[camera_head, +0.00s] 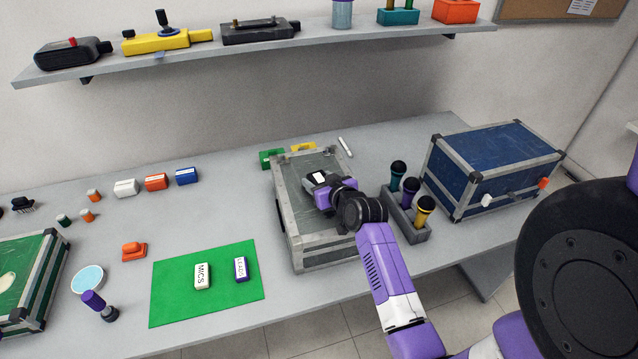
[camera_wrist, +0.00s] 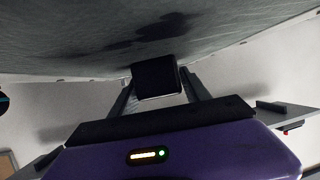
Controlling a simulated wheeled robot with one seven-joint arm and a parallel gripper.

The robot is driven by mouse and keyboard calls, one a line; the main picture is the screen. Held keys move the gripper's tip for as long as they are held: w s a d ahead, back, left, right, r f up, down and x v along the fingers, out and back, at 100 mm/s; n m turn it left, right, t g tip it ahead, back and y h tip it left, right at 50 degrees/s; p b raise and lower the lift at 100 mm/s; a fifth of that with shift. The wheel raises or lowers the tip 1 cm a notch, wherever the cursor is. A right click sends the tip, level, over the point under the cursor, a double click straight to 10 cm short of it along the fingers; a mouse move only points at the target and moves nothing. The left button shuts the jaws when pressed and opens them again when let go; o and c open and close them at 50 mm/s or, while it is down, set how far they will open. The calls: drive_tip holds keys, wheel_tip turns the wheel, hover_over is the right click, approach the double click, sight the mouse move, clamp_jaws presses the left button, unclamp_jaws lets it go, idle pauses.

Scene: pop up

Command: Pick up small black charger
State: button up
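The small black charger (camera_wrist: 157,78) shows in the wrist view as a dark block with a pale lower edge. It lies between the two fingertips of my gripper (camera_wrist: 157,88), with a finger against each side. In the head view my gripper (camera_head: 318,182) is over the top of the grey case (camera_head: 296,238), and the charger there is mostly hidden by the gripper. The case top fills the upper part of the wrist view and carries a dark shadow. I cannot tell whether the charger touches the case top.
A rack with several microphones (camera_head: 408,216) stands close right of the case, and a blue case (camera_head: 490,165) beyond it. A green mat (camera_head: 175,300) with two labelled blocks lies to the left. A shelf (camera_head: 200,52) runs above the back of the table.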

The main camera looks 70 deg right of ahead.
clamp_jaws()
drive_tip(key=shift+r, duration=0.15)
